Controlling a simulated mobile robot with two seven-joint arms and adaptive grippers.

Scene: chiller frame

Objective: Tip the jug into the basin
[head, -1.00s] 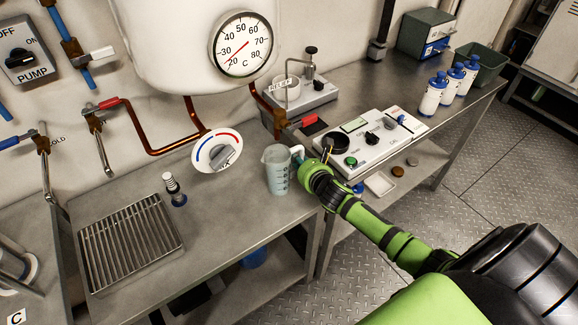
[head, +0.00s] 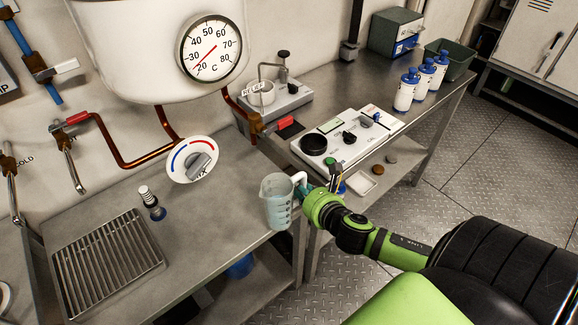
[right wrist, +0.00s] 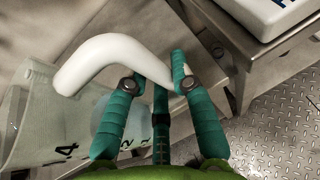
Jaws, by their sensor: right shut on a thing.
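The jug (head: 276,204) is translucent with dark graduation marks and a white handle. In the head view it is about upright at the front edge of the steel bench, seemingly lifted. My right gripper (head: 303,190) is shut on its handle from the right. In the right wrist view the white handle (right wrist: 95,58) passes between my teal fingers (right wrist: 155,78), and the marked jug wall (right wrist: 35,115) is at left. A slatted drain grate (head: 105,265) lies on the bench at left. I cannot tell whether it covers the basin. My left gripper is out of view.
The mix dial (head: 192,160), copper pipes and a tank with a gauge (head: 210,48) are at the back. A control box (head: 345,138) and several white bottles stand right. The bench between jug and grate is clear.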

